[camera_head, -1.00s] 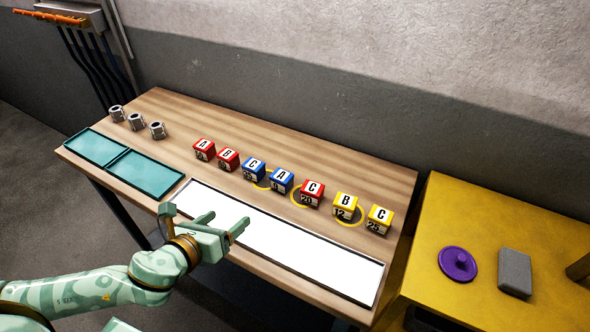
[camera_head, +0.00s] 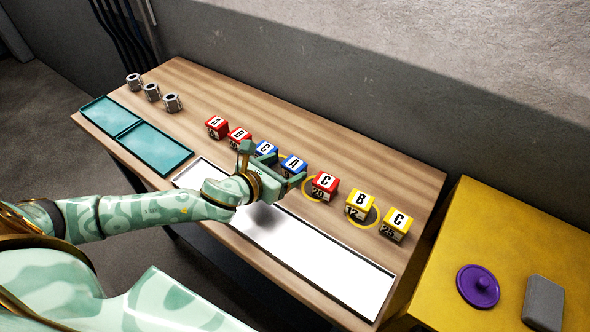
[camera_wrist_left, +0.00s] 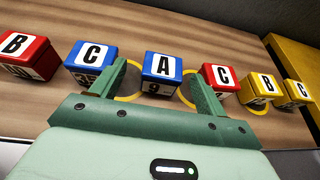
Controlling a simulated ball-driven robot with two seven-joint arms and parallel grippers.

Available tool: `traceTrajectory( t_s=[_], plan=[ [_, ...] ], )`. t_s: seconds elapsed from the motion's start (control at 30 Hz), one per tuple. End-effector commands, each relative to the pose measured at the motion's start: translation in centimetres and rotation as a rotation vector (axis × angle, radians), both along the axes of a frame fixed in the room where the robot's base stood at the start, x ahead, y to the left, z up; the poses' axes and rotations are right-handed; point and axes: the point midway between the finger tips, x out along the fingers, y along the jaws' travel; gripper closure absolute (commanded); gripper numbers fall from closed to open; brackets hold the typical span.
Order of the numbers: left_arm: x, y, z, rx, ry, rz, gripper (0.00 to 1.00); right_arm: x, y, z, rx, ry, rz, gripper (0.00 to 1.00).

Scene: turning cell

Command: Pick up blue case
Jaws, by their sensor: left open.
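Two blue cases stand in the row on the wooden table. One is marked C (camera_head: 266,148) and also shows in the left wrist view (camera_wrist_left: 90,57); the other is marked A (camera_head: 294,163). My left gripper (camera_head: 272,165) is open and empty at the near side of the blue cases, partly covering them in the head view. In the left wrist view, the blue A case (camera_wrist_left: 162,68) appears between and just beyond the two fingers; contact cannot be told. The blue C case is just outside the left finger there. My right gripper is not in view.
A white panel (camera_head: 320,255), teal trays (camera_head: 155,148) and several metal nuts (camera_head: 152,92) are on the table. A yellow table (camera_head: 530,235) stands at the right.

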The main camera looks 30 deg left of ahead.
Motion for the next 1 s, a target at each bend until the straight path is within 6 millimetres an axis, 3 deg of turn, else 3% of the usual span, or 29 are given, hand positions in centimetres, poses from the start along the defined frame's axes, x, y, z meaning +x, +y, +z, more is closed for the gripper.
traceTrajectory(
  t_s=[0.37, 0.63, 0.8, 0.83, 1.0],
  plan=[
    [4.4, -1.3, -2.2, -0.002, 0.000, 0.000, 0.25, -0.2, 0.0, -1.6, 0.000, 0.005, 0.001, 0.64],
    [4.6, -1.4, -2.2, -0.001, 0.001, -0.001, 0.25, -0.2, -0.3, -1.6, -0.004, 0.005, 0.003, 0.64],
    [4.6, -1.4, -2.2, -0.001, 0.001, -0.001, 0.73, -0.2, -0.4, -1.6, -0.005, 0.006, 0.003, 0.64],
    [4.6, -1.4, -2.2, -0.001, 0.001, -0.001, 0.78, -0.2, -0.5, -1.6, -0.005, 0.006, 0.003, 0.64],
    [4.6, -1.4, -2.2, -0.001, 0.000, -0.001, 0.78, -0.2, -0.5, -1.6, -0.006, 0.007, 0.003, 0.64]
  ],
)
